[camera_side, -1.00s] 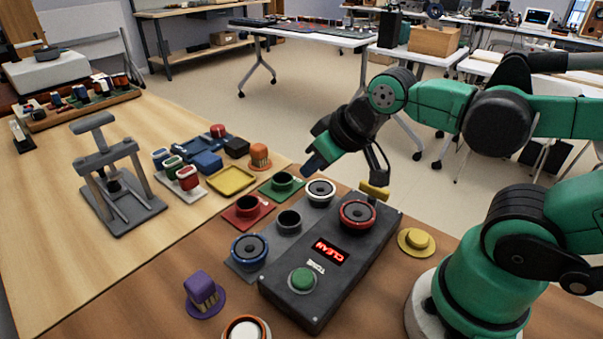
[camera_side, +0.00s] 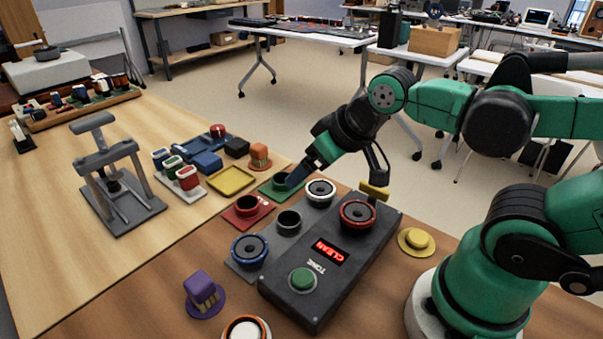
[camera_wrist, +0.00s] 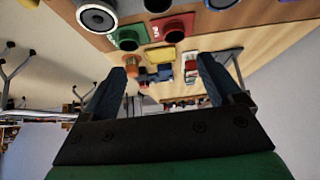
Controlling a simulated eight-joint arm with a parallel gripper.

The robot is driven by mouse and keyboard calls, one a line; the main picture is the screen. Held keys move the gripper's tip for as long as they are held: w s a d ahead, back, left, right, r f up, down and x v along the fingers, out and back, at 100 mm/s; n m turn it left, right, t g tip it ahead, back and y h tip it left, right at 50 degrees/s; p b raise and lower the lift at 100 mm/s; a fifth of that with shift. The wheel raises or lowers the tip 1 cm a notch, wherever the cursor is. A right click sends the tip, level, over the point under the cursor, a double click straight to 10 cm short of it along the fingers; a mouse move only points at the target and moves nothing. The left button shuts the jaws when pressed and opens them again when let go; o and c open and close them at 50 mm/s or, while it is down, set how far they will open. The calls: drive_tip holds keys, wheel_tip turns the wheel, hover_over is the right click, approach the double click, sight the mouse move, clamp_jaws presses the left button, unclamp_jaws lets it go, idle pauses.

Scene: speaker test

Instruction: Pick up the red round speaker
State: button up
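The red round speaker (camera_side: 357,214), a dark cone in a red ring, sits on top of the dark grey tester box (camera_side: 333,283), behind its lit red display in the side view. It is out of the wrist view. My gripper (camera_side: 295,178) is above and to the left of the red speaker, apart from it, near the green tray with a dark round cup (camera_side: 281,181). In the wrist view my two blue fingers (camera_wrist: 164,80) are spread wide with nothing between them. One finger is mostly hidden in the side view.
A white-ringed speaker (camera_side: 320,192) and a blue-ringed speaker (camera_side: 249,249) stand left of the box. A yellow block (camera_side: 374,191) is close behind the red speaker, and a green knob (camera_side: 302,280) is on the box. A yellow hat-shaped piece (camera_side: 416,240) lies to the right.

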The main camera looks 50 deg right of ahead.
drive_tip(key=shift+o, duration=0.5)
drive_tip(key=m+g, duration=0.7)
drive_tip(key=m, duration=0.1)
hover_over(358, 212)
drive_tip(key=f, duration=0.3)
drive_tip(key=shift+w+f, duration=0.3)
drive_tip(key=shift+s+f+m, duration=0.2)
drive_tip(key=shift+s+m, duration=0.05)
drive_tip(key=shift+m, duration=0.25)
drive_tip(key=shift+f, duration=2.7)
drive_tip(key=c, duration=1.2)
drive_tip(key=shift+r, duration=0.15)
